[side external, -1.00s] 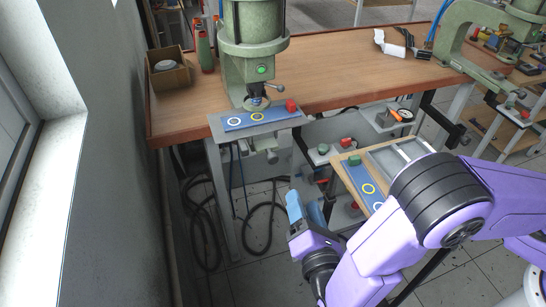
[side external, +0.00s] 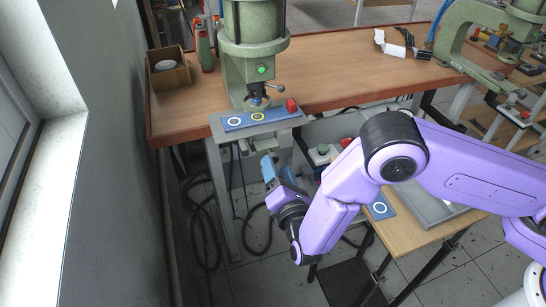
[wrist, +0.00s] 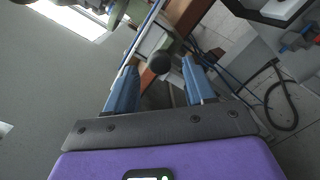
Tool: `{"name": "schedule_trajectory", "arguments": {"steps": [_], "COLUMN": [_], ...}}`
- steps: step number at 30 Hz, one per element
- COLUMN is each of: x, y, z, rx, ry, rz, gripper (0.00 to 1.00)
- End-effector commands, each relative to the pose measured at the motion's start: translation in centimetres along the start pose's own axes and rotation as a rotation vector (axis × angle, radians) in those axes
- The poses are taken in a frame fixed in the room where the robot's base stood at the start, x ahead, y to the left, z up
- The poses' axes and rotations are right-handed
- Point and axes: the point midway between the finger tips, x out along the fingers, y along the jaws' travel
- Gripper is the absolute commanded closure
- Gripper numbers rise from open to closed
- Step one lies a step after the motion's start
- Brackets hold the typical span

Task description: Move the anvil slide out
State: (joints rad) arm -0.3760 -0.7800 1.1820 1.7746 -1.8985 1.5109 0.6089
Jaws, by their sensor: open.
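A dark round knob (wrist: 160,62) shows beyond and between the fingertips. I cannot tell which part it belongs to.
A wooden bench (side external: 340,75) carries the press and a cardboard box (side external: 168,68). A second blue plate (side external: 380,207) lies on a small wooden table (side external: 420,236), partly hidden by my arm. A grey wall is at left. Dark cables (side external: 262,225) hang below the ledge.

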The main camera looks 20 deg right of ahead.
Motion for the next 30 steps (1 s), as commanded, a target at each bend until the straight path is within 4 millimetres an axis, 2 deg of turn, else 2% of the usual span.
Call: {"name": "schedule_trajectory", "arguments": {"steps": [3,9,20,21,23,24,26,30], "x": [2.0,4.0,4.5,4.5,4.5,4.5,4.5,4.3], "y": [-0.1,0.0,0.0,0.0,0.0,0.0,-0.1,-0.2], "z": [0.1,0.0,0.0,0.0,0.0,0.0,0.0,0.0], "rx": [0.0,0.001,0.0,0.0,0.0,-0.001,-0.002,-0.005], "ry": [-0.003,-0.001,0.0,0.0,0.0,0.0,0.001,0.002], "rz": [-0.002,-0.001,0.0,0.0,0.0,-0.001,-0.002,-0.004], "gripper": [0.46,0.46,0.46,0.5,0.69,0.82,1.0,1.0]}}
